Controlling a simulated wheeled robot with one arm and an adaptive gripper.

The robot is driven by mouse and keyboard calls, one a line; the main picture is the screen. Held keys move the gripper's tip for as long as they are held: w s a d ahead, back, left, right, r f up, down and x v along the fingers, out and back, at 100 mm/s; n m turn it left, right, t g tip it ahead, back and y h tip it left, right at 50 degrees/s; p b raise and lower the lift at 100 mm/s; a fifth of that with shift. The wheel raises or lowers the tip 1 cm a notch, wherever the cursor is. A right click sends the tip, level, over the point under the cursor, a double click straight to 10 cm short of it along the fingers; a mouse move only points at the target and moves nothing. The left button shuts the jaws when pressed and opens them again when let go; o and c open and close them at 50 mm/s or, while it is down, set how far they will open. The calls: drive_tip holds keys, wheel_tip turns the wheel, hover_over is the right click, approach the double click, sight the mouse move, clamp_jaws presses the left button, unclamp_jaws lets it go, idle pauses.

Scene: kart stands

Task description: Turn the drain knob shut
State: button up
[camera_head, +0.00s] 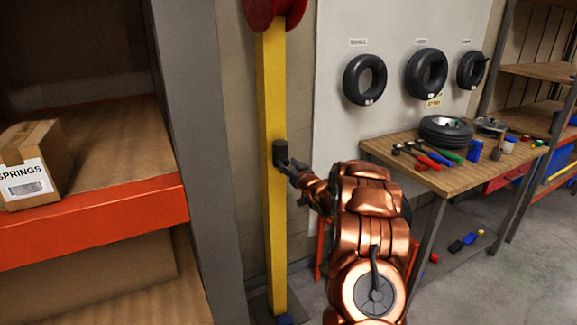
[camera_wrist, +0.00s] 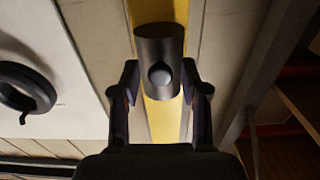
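A dark grey cylinder (camera_head: 280,152) is fixed to the front of a yellow post (camera_head: 273,90). In the wrist view, the cylinder (camera_wrist: 160,45) has a small round knob (camera_wrist: 160,74) on its lower face, which looks like the drain knob. My gripper (camera_head: 291,168) is at the post, close to the cylinder. In the wrist view, my gripper (camera_wrist: 160,82) has its two dark fingers spread, one on each side of the cylinder's lower part. Narrow gaps seem to show between fingers and cylinder. I cannot tell the knob's turned position.
A red reel (camera_head: 274,12) sits atop the post. A shelf with an orange beam (camera_head: 100,230) and a cardboard box (camera_head: 32,165) stands at left. A wooden workbench (camera_head: 385,152) with tools and a tyre (camera_head: 446,130) is at right. Tyres hang on the wall panel.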

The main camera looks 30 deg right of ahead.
drive_tip(key=shift+o, duration=0.2)
drive_tip(key=shift+s, duration=0.15)
drive_tip(key=s+a, duration=0.1)
drive_tip(key=s, duration=1)
drive_tip(key=shift+s, duration=0.35)
